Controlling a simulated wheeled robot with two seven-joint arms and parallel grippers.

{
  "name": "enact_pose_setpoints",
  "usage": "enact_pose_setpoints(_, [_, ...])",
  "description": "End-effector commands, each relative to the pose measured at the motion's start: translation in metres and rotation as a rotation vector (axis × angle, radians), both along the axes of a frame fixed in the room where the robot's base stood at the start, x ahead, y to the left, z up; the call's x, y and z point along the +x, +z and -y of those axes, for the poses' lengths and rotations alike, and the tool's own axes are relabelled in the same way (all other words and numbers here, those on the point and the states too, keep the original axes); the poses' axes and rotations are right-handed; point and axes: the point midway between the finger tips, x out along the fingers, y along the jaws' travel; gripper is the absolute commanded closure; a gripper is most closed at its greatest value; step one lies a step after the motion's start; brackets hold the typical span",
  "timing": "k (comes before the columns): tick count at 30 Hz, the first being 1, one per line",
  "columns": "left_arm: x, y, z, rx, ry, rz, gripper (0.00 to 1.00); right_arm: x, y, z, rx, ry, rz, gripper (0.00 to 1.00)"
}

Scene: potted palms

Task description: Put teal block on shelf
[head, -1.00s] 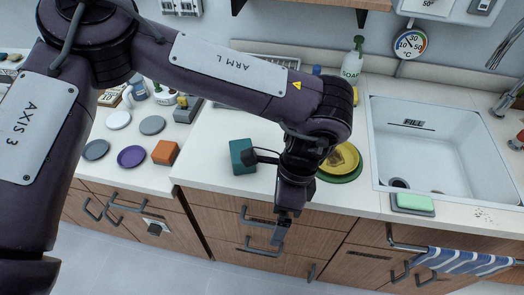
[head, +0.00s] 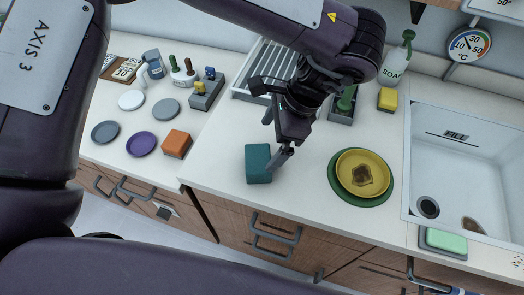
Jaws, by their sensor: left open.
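The teal block (head: 258,163) stands on the white counter in the middle of the head view, left of the yellow plate. My left gripper (head: 274,139) hangs over the counter with its fingers apart, one at the block's upper right and one at its right side. I cannot tell whether a finger touches the block. Nothing shows between the fingers. A wooden edge (head: 437,3) at the top right may be part of a shelf; most of it is out of view. My right gripper is not in view.
A yellow plate (head: 363,163) with a brown stain lies on a green one (head: 362,203). An orange block (head: 176,143) and several small discs are at the left. A dish rack (head: 250,90) and soap bottle (head: 398,60) stand behind. A sink (head: 470,150) is at the right.

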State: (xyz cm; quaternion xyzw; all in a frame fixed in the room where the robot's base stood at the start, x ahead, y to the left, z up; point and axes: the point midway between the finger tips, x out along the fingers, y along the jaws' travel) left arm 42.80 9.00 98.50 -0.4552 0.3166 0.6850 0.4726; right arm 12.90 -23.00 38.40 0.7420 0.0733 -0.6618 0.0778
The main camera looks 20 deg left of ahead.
Motion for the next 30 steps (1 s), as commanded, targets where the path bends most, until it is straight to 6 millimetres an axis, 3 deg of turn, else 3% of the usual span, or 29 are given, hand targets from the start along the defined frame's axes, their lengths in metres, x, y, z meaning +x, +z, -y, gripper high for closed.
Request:
enact_pose_setpoints(10, [-0.015, -0.041, -0.016, -0.002, 0.001, -0.007, 0.02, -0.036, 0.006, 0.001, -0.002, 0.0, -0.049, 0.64])
enact_pose_setpoints(15, [-0.018, -0.06, -0.023, -0.001, 0.001, -0.004, 0.02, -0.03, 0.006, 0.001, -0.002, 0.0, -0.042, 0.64])
enact_pose_setpoints(23, [-0.017, -0.063, -0.024, 0.0, -0.001, 0.0, 0.02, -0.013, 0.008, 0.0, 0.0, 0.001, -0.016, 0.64])
enact_pose_setpoints(30, [-0.017, -0.063, -0.024, 0.0, -0.001, 0.0, 0.31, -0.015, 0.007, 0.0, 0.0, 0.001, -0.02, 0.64])
